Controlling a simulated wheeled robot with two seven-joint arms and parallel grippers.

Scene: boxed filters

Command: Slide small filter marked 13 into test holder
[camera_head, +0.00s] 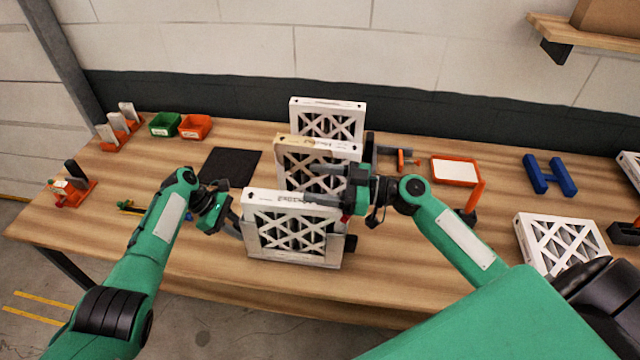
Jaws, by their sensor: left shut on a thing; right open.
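A white-framed filter (285,235) with an X-shaped lattice stands upright at the front middle. Its lower part sits in a grey holder (334,252); how deep it sits I cannot tell. My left gripper (237,222) is shut on this filter's left edge. My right gripper (350,188) is open near its upper right corner, and whether it touches the filter I cannot tell. A second filter (318,153) with a tan-edged top stands just behind, and a third filter (328,106) stands at the back. The printed marks are too small to read, so which one is marked 13 is unclear.
A black mat (229,165) lies left of the filters. Green (164,124) and orange (195,127) bins stand at the back left.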

